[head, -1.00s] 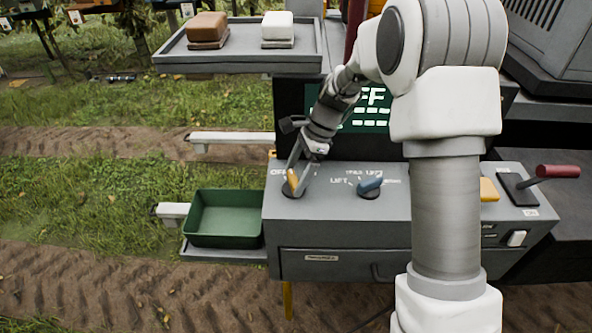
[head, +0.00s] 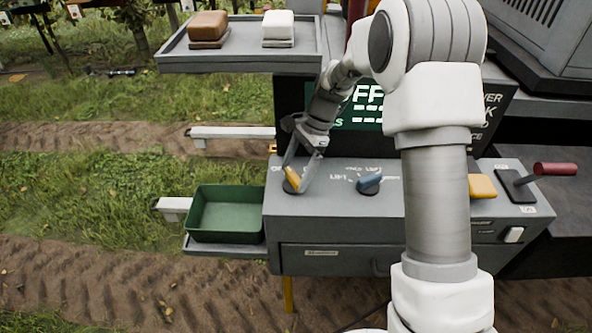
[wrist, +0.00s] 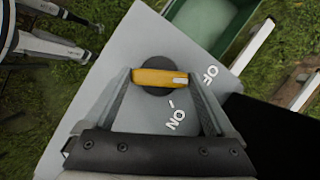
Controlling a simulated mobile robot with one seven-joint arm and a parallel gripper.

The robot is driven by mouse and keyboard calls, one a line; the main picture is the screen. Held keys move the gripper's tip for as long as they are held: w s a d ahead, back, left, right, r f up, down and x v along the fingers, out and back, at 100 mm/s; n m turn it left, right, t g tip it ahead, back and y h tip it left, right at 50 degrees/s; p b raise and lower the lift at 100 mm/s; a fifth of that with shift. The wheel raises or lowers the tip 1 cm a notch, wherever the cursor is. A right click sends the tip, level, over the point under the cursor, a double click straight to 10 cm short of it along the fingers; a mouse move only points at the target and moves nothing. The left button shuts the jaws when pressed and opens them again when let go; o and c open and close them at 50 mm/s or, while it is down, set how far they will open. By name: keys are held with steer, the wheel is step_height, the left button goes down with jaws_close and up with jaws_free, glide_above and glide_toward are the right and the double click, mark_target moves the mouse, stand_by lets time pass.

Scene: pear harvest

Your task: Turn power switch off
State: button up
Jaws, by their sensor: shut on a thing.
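The power switch is a yellow rotary knob (head: 292,179) on a dark round base, at the left end of the grey control panel (head: 335,215). In the wrist view the knob (wrist: 152,77) has a white mark at its right end, facing the letters "OF"; an "ON" label sits below that. My gripper (head: 294,184) reaches down around the knob. In the wrist view my gripper (wrist: 160,77) is shut on the knob, one finger at each end. The dark screen (head: 362,115) behind shows "OFF", partly covered by my arm.
Farther right are a yellow block (head: 482,186), a red-handled lever (head: 555,169) and a white rocker (head: 514,235). A green bin (head: 228,216) is left of the panel; a tray (head: 240,58) is above.

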steer(key=o, duration=1.1)
steer(key=shift+c, duration=0.2)
steer(key=shift+r, duration=0.1)
steer(key=v, duration=1.2)
